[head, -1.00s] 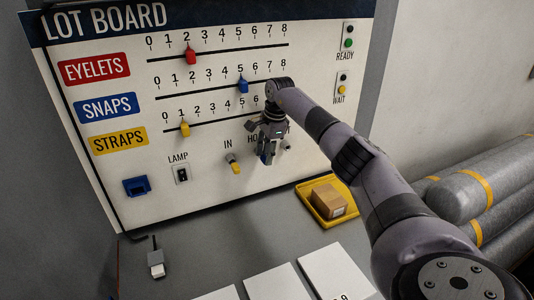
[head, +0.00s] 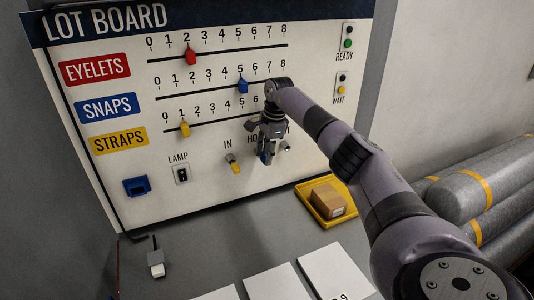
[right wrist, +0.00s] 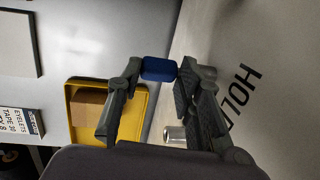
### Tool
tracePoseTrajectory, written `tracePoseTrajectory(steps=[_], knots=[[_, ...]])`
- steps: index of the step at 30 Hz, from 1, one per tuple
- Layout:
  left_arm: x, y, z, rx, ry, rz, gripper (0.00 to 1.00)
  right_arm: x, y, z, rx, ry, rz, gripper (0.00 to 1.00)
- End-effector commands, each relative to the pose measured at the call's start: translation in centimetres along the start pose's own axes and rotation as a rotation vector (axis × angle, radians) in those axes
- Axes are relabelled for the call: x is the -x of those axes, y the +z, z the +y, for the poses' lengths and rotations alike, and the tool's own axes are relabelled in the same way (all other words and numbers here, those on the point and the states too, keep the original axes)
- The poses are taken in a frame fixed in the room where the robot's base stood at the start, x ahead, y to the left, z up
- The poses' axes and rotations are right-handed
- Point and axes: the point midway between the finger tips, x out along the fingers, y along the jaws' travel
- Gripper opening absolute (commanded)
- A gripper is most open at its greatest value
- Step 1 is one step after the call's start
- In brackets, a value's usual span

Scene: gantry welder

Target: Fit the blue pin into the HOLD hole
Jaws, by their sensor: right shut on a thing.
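The LOT BOARD panel (head: 215,190) has a HOLD label, mostly covered by my right gripper (head: 267,158) in the head view; the right wrist view shows the label (right wrist: 240,95). My right gripper (right wrist: 160,69) is shut on the blue pin (right wrist: 158,69), in front of the board. The pin's head shows between the fingers. A metal socket (right wrist: 209,73) shows partly behind a finger, near the HOLD label. I cannot tell whether the pin sits in the HOLD hole. My left gripper is not in view.
A yellow-tipped pin (head: 235,168) is at the IN label. Another metal socket (right wrist: 174,135) stands out from the board. A yellow tray (head: 312,209) with a cardboard box (head: 328,200) is below on the grey bench. White cards (head: 272,284) lie at the front.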

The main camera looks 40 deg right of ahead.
Motion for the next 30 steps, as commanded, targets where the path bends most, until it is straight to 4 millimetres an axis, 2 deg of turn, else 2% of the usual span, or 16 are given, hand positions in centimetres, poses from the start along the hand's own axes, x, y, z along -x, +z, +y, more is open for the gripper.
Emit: tracePoseTrajectory(steps=[1,7,8,18,30], knots=[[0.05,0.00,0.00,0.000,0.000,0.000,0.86,0.86,0.07,-0.86,-0.001,-0.039,-0.005,0.01],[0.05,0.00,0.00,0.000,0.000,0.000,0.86,0.85,0.15,-0.82,0.000,-0.039,-0.006,0.01],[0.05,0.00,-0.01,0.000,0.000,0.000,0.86,0.84,0.15,-0.82,0.000,-0.039,-0.006,0.34],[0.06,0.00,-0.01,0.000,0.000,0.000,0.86,0.83,0.16,-0.81,0.000,-0.038,-0.007,0.57],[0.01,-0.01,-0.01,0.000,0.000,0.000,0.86,0.37,0.14,-0.48,0.001,-0.025,-0.005,0.57]])
